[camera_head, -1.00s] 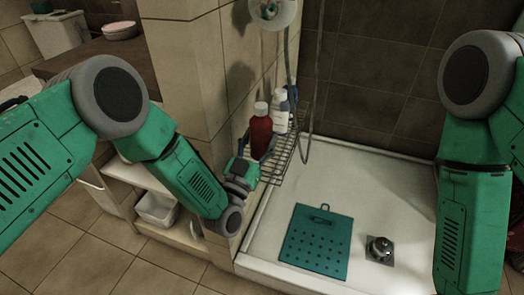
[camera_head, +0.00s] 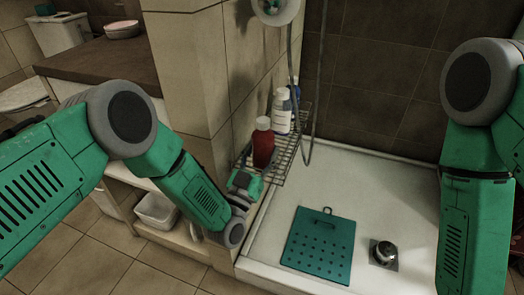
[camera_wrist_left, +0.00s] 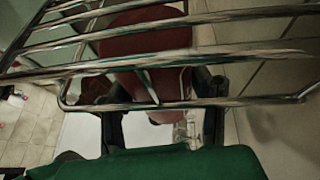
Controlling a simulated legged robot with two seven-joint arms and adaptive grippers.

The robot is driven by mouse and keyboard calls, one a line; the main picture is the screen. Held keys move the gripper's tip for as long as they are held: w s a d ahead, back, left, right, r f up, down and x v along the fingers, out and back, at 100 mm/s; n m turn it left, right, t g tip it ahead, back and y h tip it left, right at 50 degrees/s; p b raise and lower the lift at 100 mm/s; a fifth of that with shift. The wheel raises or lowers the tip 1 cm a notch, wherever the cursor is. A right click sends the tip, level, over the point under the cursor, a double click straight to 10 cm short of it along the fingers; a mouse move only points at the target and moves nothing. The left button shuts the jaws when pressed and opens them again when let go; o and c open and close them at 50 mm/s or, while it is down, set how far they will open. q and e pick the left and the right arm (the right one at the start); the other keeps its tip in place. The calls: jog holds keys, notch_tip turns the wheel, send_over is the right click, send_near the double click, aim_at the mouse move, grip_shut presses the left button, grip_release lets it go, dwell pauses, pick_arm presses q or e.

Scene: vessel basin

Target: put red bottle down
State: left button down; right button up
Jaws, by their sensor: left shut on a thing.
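The red bottle (camera_head: 263,150) with a pale cap stands upright at the near end of the wire rack (camera_head: 283,160) on the tiled wall. My left gripper (camera_head: 247,181) is shut on it, low on its body. In the left wrist view the red bottle (camera_wrist_left: 145,45) shows behind the metal bars of the rack (camera_wrist_left: 190,104), between the dark fingers of my left gripper (camera_wrist_left: 162,125). I cannot tell whether the bottle's base touches the rack. My right arm stands at the right edge of the head view; its gripper is out of frame.
A white bottle (camera_head: 282,112) and a dark blue bottle (camera_head: 294,92) stand farther along the rack. A shower hose (camera_head: 291,60) hangs beside it. Below is the white shower basin (camera_head: 345,185) with a teal perforated board (camera_head: 318,246) and a metal drain piece (camera_head: 384,253).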

pick_arm(q)
jog(key=c, duration=0.8)
grip_release()
jog(key=shift+s+f, duration=0.1)
jog(key=shift+f, duration=0.1)
jog(key=shift+r, duration=0.1)
jog(key=shift+r+p, duration=0.3)
jog(key=shift+p, duration=0.05)
jog(key=shift+a+r+p, duration=0.15)
jog(key=shift+r+p, duration=0.05)
jog(key=shift+p, duration=0.15)
jog(key=p+v, duration=0.2)
jog(key=v, duration=0.9)
jog(key=shift+s+a+p, duration=0.15)
jog(key=shift+s+p, duration=0.2)
jog(key=shift+p, duration=0.05)
jog(key=shift+f, duration=0.1)
